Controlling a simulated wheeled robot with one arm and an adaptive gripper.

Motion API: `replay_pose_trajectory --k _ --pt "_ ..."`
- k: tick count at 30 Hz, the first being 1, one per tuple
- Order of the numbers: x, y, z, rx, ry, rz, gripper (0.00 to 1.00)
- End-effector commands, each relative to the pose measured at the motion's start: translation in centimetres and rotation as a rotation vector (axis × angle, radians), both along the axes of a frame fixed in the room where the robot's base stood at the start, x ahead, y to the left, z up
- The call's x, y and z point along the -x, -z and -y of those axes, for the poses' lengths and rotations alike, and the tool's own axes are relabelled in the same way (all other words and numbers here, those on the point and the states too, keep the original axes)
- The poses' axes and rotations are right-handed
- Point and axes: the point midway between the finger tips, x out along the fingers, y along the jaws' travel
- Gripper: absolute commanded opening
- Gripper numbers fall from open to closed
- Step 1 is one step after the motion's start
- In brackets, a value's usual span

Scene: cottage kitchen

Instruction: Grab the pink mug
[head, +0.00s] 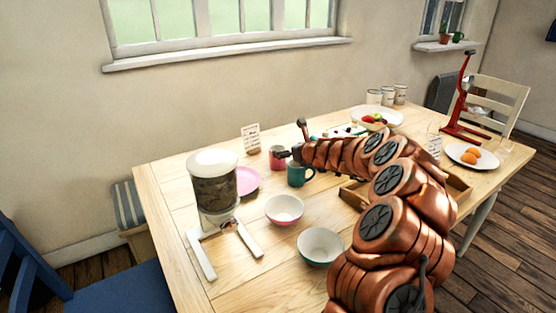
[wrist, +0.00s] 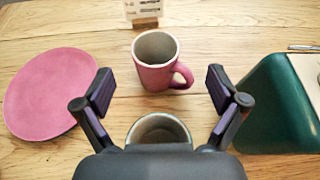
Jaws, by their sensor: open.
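The pink mug (wrist: 155,68) stands upright on the wooden table in the wrist view, with its handle to the right. In the head view it (head: 277,164) is partly hidden behind my gripper (head: 284,154). My gripper also shows in the wrist view (wrist: 160,86); it is open and empty, with its fingers spread left and right. The pink mug lies just beyond the fingertips, roughly centred between them. A green mug (head: 299,176) stands close by in the head view. A round rim (wrist: 158,122) shows nearer, between the fingers, mostly hidden by my gripper.
A pink plate (wrist: 50,92) lies left of the mug. A dark green object (wrist: 278,105) is at the right. A small card (head: 251,138) stands behind. A dispenser (head: 212,185), a pink bowl (head: 284,209) and a pale bowl (head: 320,246) stand nearer.

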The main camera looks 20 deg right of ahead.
Motion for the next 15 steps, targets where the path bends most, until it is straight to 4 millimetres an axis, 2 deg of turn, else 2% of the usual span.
replay_pose_trajectory --k 7,15 --pt "-1.0 0.6 -0.5 0.001 -0.003 -0.001 0.96" --pt "-3.4 1.8 -1.3 0.003 -0.004 -0.003 0.96"
